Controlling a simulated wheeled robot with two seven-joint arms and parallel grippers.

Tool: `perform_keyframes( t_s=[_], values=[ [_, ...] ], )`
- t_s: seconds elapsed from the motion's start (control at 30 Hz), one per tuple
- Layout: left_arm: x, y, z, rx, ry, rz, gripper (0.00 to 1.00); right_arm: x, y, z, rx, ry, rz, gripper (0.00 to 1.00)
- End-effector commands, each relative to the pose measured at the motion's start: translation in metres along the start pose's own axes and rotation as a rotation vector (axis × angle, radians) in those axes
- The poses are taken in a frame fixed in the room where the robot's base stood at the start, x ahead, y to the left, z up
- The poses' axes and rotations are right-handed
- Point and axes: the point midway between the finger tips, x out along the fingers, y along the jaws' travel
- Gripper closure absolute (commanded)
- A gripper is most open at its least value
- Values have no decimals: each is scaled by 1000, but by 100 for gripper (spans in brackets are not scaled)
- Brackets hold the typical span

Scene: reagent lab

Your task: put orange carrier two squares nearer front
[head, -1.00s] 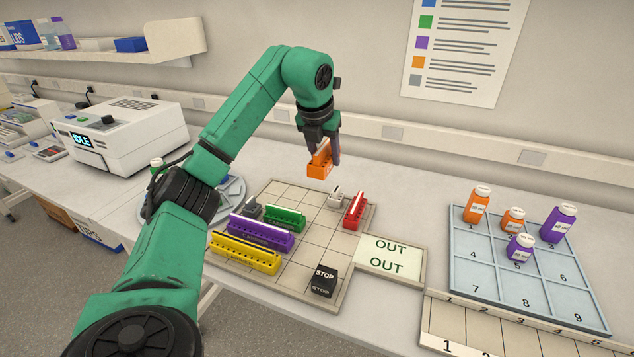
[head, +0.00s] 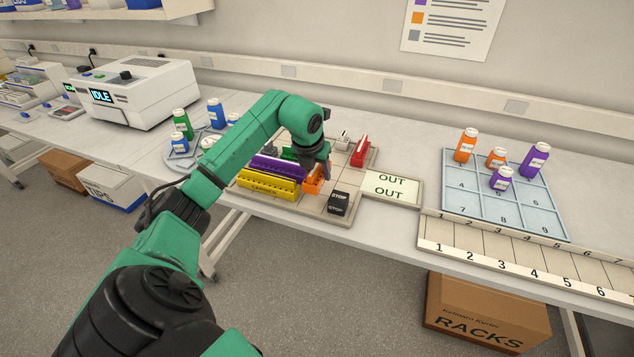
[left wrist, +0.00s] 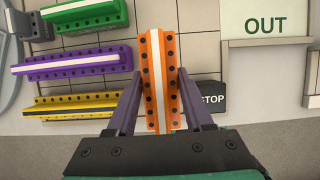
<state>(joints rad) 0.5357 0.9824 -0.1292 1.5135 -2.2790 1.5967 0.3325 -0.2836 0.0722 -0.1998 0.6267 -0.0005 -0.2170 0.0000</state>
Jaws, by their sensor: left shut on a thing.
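The orange carrier (head: 313,183) is at the front part of the gridded board (head: 365,187), right of the purple carrier (head: 277,166) and the yellow carrier (head: 268,183). My left gripper (head: 318,172) is shut on it. In the left wrist view the orange carrier (left wrist: 157,75) stands lengthwise between the two dark fingers, its white stripe facing the camera. Whether it touches the board cannot be told. The black STOP block (head: 339,202) is close to its right; it also shows in the left wrist view (left wrist: 209,97). My right gripper is not in view.
A green carrier (left wrist: 88,15) lies behind the purple one. A red carrier (head: 360,152) and a small white piece (head: 343,139) are at the board's back right. The OUT plate (head: 391,187) adjoins the right side. A blue tray (head: 513,205) holds several bottles.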

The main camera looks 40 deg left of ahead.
Motion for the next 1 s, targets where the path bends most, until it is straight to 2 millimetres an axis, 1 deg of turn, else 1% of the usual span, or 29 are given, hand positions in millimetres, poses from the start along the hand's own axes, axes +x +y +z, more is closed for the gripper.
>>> perform_keyframes(
  t_s=[0.03,0.1,0.17,0.2,0.3,0.47,0.6,0.63,0.67,0.93,1.0],
  values=[
    [5,0,-3,-1,2,0,100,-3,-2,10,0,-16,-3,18],
    [17,0,-8,0,4,0,100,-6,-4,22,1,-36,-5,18],
    [28,0,-12,-1,4,-1,100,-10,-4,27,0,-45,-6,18],
    [34,0,-15,-1,3,-1,100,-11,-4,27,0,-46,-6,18],
    [42,0,-18,-1,-1,0,100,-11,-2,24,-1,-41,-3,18],
    [42,0,-17,0,-2,0,100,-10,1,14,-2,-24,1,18],
    [47,0,-19,0,-1,0,100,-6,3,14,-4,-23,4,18],
    [46,0,-19,0,-1,0,41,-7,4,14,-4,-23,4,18],
    [46,0,-19,0,-1,0,36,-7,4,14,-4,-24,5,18],
    [45,0,-18,0,0,0,36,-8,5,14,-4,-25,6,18],
    [40,0,-16,0,-1,0,36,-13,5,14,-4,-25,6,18]
  ],
)
